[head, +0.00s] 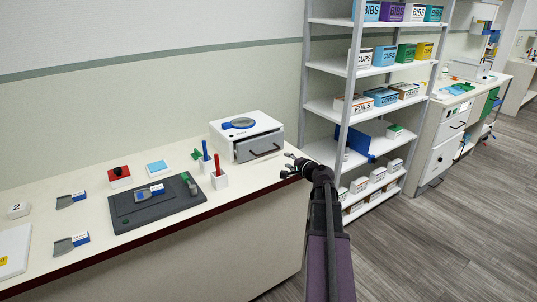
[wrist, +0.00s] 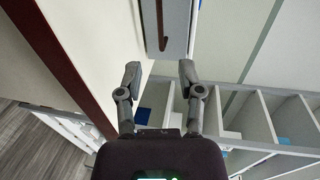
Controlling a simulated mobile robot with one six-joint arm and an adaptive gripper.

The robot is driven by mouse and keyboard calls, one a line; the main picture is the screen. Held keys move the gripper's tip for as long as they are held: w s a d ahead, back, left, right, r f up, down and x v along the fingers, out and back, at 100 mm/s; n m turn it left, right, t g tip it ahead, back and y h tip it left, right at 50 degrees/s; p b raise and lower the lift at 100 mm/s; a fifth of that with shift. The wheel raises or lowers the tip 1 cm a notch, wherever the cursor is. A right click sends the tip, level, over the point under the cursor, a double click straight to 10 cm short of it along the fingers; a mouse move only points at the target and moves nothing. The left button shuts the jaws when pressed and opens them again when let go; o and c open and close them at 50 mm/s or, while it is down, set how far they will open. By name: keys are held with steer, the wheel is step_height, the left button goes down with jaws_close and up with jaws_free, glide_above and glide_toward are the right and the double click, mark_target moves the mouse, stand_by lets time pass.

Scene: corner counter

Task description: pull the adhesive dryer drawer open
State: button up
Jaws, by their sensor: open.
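The adhesive dryer (head: 228,129) is a white box at the right end of the counter. Its grey drawer front (head: 250,154) carries a dark bar handle (head: 266,153). A dark line shows along the top of the drawer front; I cannot tell whether it stands slightly open. My gripper (head: 290,166) is just right of the dryer, in front of the handle side. In the wrist view my gripper (wrist: 159,74) has its two fingers spread and empty. The handle (wrist: 162,28) lies ahead between the fingertips, apart from them, on the grey drawer front (wrist: 178,22).
A blue round item (head: 239,123) lies on the dryer. White holders with a blue and a red stick (head: 220,179) stand close in front of it. A dark grey mat (head: 130,213) lies left. A shelf rack (head: 345,60) stands right, behind my arm.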

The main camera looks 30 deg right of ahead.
mark_target(269, 152)
steer(key=shift+w, duration=0.1)
steer(key=w+f+b, duration=0.1)
steer(key=w, duration=0.8)
steer(key=w+f+b, duration=0.1)
steer(key=w, duration=0.3)
steer(key=shift+w+f+b, duration=0.2)
steer(key=shift+f+b, duration=0.15)
jaws_close()
